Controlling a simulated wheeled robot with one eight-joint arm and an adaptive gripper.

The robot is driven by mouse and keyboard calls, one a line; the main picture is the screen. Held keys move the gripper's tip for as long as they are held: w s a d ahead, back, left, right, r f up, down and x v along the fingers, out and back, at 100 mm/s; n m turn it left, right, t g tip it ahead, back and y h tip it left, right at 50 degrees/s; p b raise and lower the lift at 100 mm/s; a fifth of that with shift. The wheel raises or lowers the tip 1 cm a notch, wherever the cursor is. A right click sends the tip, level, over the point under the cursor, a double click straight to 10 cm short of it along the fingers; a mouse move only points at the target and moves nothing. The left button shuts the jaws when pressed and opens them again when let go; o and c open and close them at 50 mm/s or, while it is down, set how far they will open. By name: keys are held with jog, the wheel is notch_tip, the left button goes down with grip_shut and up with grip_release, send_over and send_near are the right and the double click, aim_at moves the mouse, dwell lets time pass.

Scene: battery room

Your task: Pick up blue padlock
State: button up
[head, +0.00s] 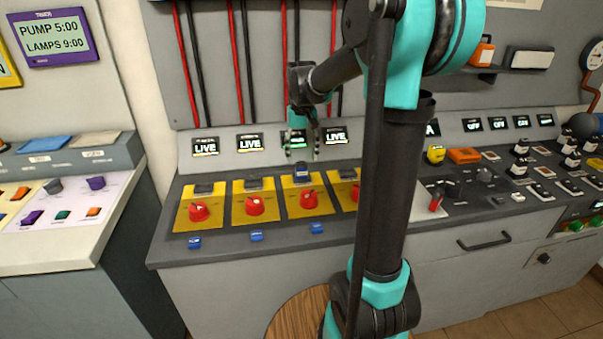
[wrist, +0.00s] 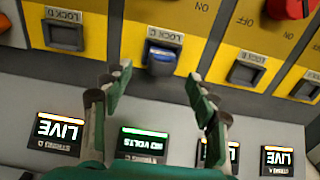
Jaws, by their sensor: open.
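A blue padlock (wrist: 160,58) sits in the Lock C slot on a yellow panel in the wrist view. In the head view the blue padlock (head: 302,171) stands at the top of the third yellow panel (head: 291,199), above its red rotary switch (head: 308,199). My gripper (wrist: 159,82) is open and empty. Its two fingers point toward the padlock, one to each side of its line, with the tips short of it in the wrist view. In the head view my gripper (head: 303,150) hangs just above the padlock. Whether the fingers touch it cannot be told.
Neighbouring lock slots (wrist: 64,36) are empty. A green-lit display (wrist: 150,143) reads NO VOLTS; other displays (head: 205,147) read LIVE. Small blue blocks (head: 194,242) sit along the console's front edge. A yellow padlock-like object (head: 435,154) and an orange block (head: 464,156) lie right.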

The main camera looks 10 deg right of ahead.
aim_at(302, 162)
jog(key=shift+s+f, duration=0.1)
jog(key=shift+f, duration=2.5)
jog(key=c, duration=1.3)
